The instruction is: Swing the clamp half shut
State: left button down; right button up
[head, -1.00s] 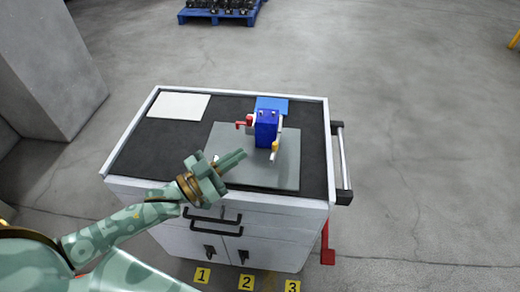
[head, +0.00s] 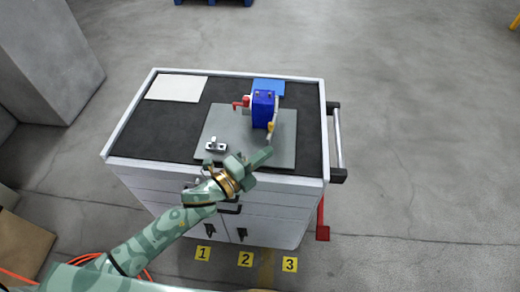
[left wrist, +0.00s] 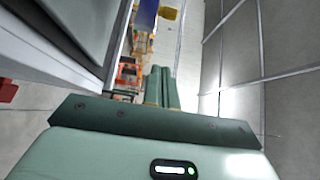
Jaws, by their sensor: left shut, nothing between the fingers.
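A blue block-shaped device (head: 263,110) stands upright on a grey plate (head: 230,125) on the cart top. A red handle (head: 240,104) sticks out on its left, and a pale lever with a yellow part (head: 271,126) is on its right side. I cannot tell for sure which part is the clamp. My left gripper (head: 264,154) is shut and empty, in front of the device and below the yellow part in the picture, apart from it. Its shut fingers also show in the left wrist view (left wrist: 161,87). My right gripper is out of view.
A small metal bracket (head: 216,145) sits on the plate left of the gripper. A white sheet (head: 177,88) and a blue pad (head: 268,86) lie at the back of the white cart (head: 113,130). A side handle (head: 338,140) juts out right.

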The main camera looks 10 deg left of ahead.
aim_at(270, 137)
pick_arm(q)
jog(key=b+x, duration=0.1)
jog(key=x, duration=0.6)
jog(key=shift+w+d, duration=0.1)
jog(key=shift+w, duration=0.1)
jog(key=a, duration=0.1)
jog(key=w+a, duration=0.1)
jog(key=shift+w+a, duration=0.25)
jog(key=shift+a, duration=0.05)
jog(key=shift+w+a, duration=0.1)
jog(key=shift+a, duration=0.35)
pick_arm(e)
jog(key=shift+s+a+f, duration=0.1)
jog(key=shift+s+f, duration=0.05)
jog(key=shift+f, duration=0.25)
pick_arm(q)
jog(key=shift+a, duration=0.15)
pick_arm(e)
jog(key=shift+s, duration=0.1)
